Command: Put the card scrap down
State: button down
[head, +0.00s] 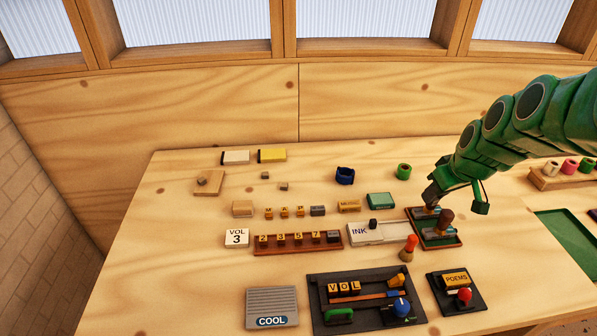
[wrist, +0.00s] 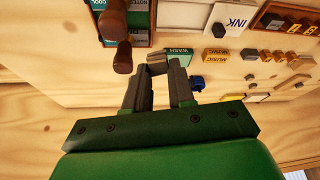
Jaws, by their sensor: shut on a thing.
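My gripper (head: 433,203) is low over the back edge of a brown-rimmed tray (head: 459,244) at the right of the bench. In the wrist view my gripper (wrist: 159,68) has its two dark fingers closed on a small grey-brown piece (wrist: 156,59), which I take to be the card scrap. The fingers partly cover it, so its full shape is hidden. In the head view I cannot make it out clearly at the fingertips. I cannot tell whether it touches anything below.
The tray holds dark-handled stamps (head: 446,217). A green WASH box (head: 380,200) and the INK pad (head: 378,233) lie to its left. A red-orange peg (head: 410,246) stands in front. Green tape (head: 403,171) lies behind. Bare wood is free at the bench's back middle.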

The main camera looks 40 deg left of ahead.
jog(key=s+a+n+g, duration=0.1)
jog(key=s+a, duration=0.3)
jog(key=a, duration=0.8)
jog(key=s+a+n, duration=0.2)
jog(key=s+a, duration=0.2)
jog(key=a, duration=0.7)
jog(key=s+a+r+n+g, duration=0.1)
jog(key=s+a+n, duration=0.2)
jog(key=s+a, duration=1.85)
send_over(213, 191)
jog(key=shift+y, duration=0.4)
jog(key=shift+f, duration=4.6)
jog(key=shift+f, duration=0.1)
